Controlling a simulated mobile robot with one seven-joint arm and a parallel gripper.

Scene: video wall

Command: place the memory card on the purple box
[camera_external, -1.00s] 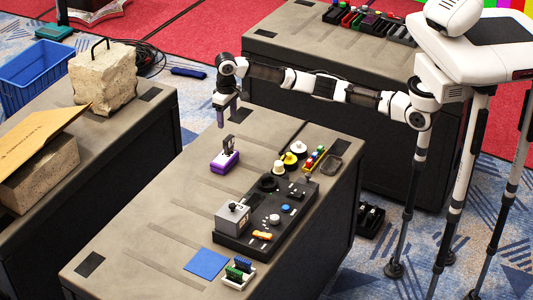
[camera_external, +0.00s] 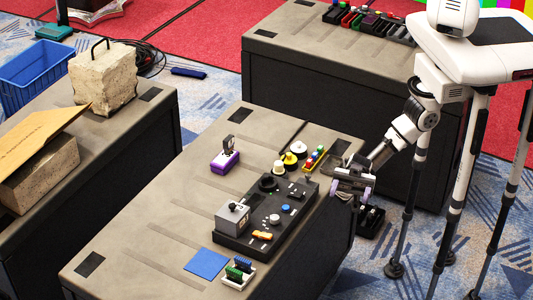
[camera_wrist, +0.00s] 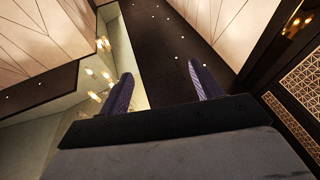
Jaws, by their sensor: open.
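The purple box (camera_external: 225,162) sits on the middle table, left of the black console. A dark upright piece (camera_external: 228,145) stands on its top; I cannot tell what it is. I cannot pick out the memory card for sure; small green and blue pieces (camera_external: 238,269) stand in a white holder at the table's front. My gripper (camera_external: 351,192) is at the table's right edge, well away from the purple box. In the wrist view its two fingers (camera_wrist: 160,75) are apart with nothing between them.
A black console (camera_external: 265,222) with a grey joystick box and buttons fills the table's right middle. Yellow and white round pieces (camera_external: 290,160) and a colourful rack (camera_external: 314,158) stand behind it. A blue flat square (camera_external: 206,263) lies in front. The table's left side is clear.

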